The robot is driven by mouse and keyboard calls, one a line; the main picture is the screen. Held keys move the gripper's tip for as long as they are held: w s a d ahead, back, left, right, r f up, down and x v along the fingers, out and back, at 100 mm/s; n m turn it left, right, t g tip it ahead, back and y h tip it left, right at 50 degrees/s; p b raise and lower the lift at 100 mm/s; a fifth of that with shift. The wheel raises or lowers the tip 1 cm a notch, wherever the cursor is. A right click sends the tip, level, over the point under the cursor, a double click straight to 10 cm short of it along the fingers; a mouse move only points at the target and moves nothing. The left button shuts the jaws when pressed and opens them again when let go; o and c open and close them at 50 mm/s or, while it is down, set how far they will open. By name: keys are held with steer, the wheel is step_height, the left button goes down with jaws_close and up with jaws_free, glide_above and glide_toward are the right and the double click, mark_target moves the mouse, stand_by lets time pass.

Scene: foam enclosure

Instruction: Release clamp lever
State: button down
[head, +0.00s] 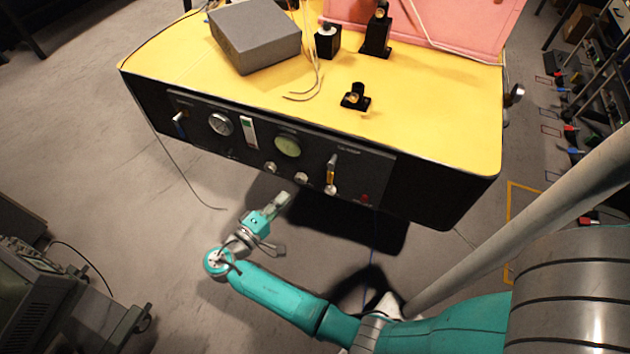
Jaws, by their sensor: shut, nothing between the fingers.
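A lever with an orange-yellow middle and a pale lower end (330,175) stands upright on the right part of the black front panel (380,175). It looks like the clamp lever, but the label above it is too small to read surely. My gripper (281,198) is in front of and below the panel, left of the lever and apart from it. Its fingers are together and empty.
A grey box (255,36) and black fixtures (356,98) stand on the yellow top (430,110). Floor is open left of my gripper.

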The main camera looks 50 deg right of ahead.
mark_target(332, 169)
steer(key=d, duration=0.7)
steer(key=s+d, duration=0.1)
steer(key=d, duration=0.2)
steer(key=shift+d, duration=0.35)
steer(key=shift+s+d, duration=0.35)
steer(key=shift+s, duration=0.5)
